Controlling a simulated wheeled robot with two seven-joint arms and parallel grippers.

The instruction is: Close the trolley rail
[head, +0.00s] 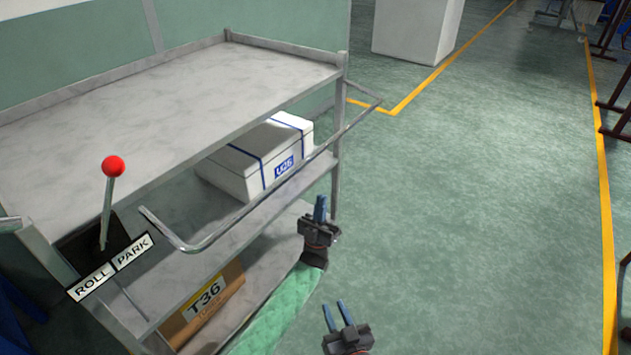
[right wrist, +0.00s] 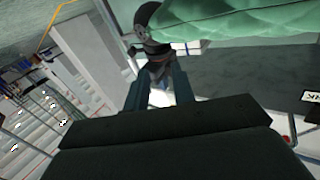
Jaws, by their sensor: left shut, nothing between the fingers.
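The grey metal trolley (head: 190,75) stands at the left of the head view. Its tubular rail (head: 270,187) stands out from the trolley's front side; its far end meets the far right corner post, and its near end hangs free by the lever. My left gripper (head: 320,207) is shut and empty, just below and right of the rail, seemingly apart from it. My right gripper (head: 335,310) is open and empty, lower and nearer than the left one. In the right wrist view its two fingers (right wrist: 158,88) are spread, with my left arm beyond them.
A white box marked U26 (head: 255,160) sits on the middle shelf, and a carton marked T36 (head: 205,305) below. A red-knobbed lever (head: 110,185) stands by a ROLL/PARK plate (head: 112,266). Open floor (head: 480,200) lies to the right.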

